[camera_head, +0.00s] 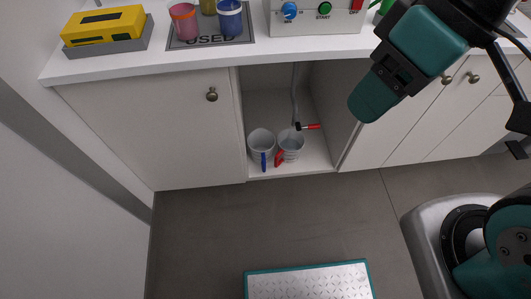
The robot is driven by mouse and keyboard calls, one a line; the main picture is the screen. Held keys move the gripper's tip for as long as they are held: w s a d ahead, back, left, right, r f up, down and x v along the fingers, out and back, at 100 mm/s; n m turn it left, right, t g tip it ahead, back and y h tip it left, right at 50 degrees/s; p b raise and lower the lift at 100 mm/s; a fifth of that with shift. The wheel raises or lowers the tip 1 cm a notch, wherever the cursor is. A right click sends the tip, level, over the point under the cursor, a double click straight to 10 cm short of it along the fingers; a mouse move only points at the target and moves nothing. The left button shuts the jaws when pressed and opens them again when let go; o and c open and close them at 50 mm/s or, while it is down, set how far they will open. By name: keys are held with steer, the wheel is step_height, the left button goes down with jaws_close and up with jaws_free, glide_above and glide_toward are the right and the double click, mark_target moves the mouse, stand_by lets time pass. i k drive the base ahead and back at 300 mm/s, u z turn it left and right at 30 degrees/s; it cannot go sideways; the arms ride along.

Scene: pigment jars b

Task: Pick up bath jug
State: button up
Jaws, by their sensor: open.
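Two pale grey open-topped vessels stand side by side on the floor of the open cabinet bay. The left vessel (261,138) has a blue handle at its front. The right vessel (292,140) has a red handle at its front left. They look like jugs, but I cannot tell which one is the bath jug.
A grey pipe with a red-handled valve (309,127) hangs close above the right vessel. A closed cabinet door (150,130) is at left. The white counter (130,62) holds a yellow box (103,25), cups and a button panel. A metal-topped platform (308,282) lies on the floor.

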mark_target(291, 142)
steer(key=z, duration=0.4)
steer(key=k, duration=0.5)
steer(key=z, duration=1.35)
steer(key=i, duration=1)
steer(key=u, duration=0.65)
steer(key=i, duration=0.6)
steer(key=u, duration=1.9)
